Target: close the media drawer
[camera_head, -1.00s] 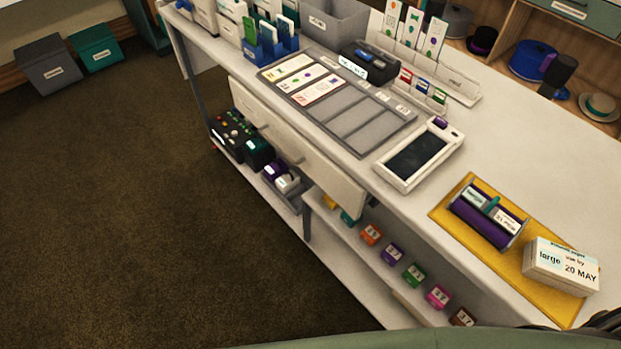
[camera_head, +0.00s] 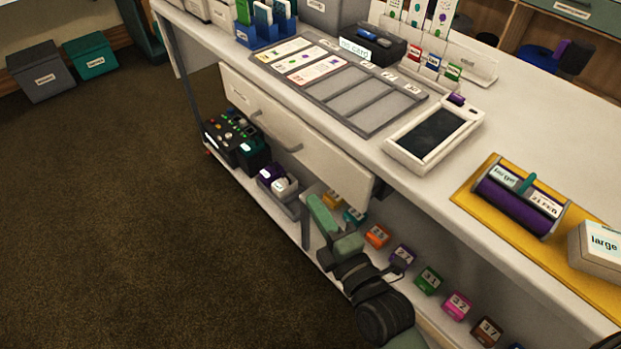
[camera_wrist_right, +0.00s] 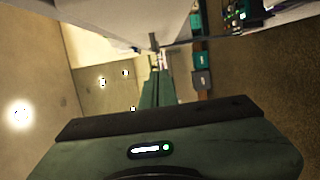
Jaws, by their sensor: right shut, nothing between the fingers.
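My right gripper (camera_head: 318,208) is shut and empty, just below the right part of the drawer front in the head view. I cannot tell whether it touches the drawer. Its green fingers (camera_wrist_right: 158,92) also show in the right wrist view, beside a pale surface. My left gripper is not in view.
A lower shelf (camera_head: 284,222) holds dark devices and several numbered colored blocks. On the counter are a grey card tray (camera_head: 366,124), a white tablet (camera_head: 433,133) and a yellow mat (camera_head: 480,198). The brown floor (camera_head: 110,220) at left is clear.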

